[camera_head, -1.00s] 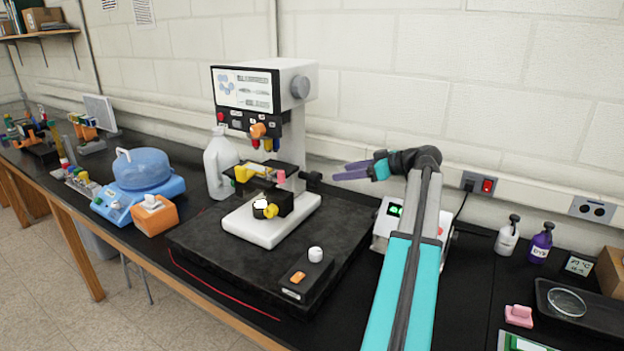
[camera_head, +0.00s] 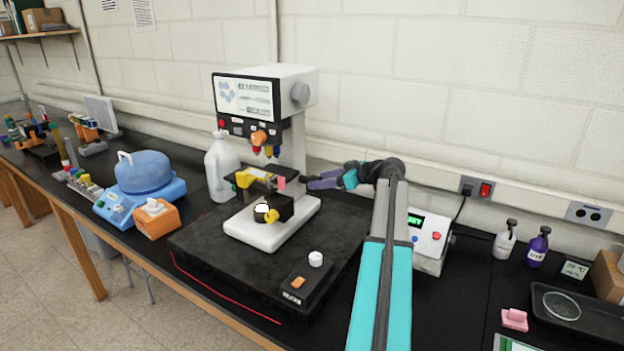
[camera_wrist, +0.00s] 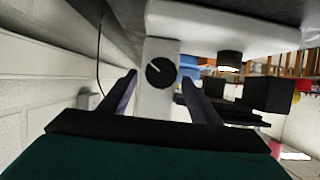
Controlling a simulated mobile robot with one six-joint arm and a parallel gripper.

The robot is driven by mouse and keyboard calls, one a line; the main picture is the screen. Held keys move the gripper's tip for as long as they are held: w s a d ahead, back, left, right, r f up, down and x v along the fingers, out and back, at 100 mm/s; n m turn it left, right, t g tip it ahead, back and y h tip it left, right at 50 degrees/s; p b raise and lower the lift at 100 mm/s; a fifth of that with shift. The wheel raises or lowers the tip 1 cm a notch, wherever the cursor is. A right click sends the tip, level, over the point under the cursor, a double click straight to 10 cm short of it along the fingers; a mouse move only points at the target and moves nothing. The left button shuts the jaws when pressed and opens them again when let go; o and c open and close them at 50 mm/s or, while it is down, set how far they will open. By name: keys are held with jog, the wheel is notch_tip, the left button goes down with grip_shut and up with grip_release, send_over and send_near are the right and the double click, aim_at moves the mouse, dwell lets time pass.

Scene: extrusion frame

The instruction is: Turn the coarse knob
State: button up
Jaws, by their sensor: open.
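The microscope (camera_head: 270,219) stands on a dark slab, with a white base, a yellow-clipped stage and a screen head. In the wrist view a round black knob (camera_wrist: 160,72) with a white mark sits on its pale column; I take it for the coarse knob. My gripper (camera_head: 309,180) is at the column's right side in the head view, where its purple fingers hide the knob. In the wrist view my gripper (camera_wrist: 158,80) is open and empty, one finger to each side of the knob in the picture. I cannot tell whether the fingertips reach around it.
A white box with a green display (camera_head: 428,240) stands right of the slab, close to my arm. A plastic jug (camera_head: 221,168) is behind left of the microscope. A small control block with a white knob (camera_head: 315,259) sits on the slab's front. The wall (camera_head: 420,90) is close behind.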

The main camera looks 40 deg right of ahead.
jog(key=shift+p+x, duration=0.55)
jog(key=shift+x, duration=1.55)
jog(key=shift+c, duration=0.4)
jog(key=c, duration=0.9)
jog(key=shift+c, duration=0.2)
jog(key=shift+y+b, duration=0.3)
jog(key=shift+b, duration=0.1)
jog(key=shift+d+f+m+y+b, duration=0.15)
jog(key=shift+m+y+b, duration=0.45)
jog(key=shift+m+b, duration=0.4)
jog(key=shift+m+y+b, duration=0.55)
jog(key=shift+m+y, duration=0.45)
jog(key=shift+m, duration=0.6)
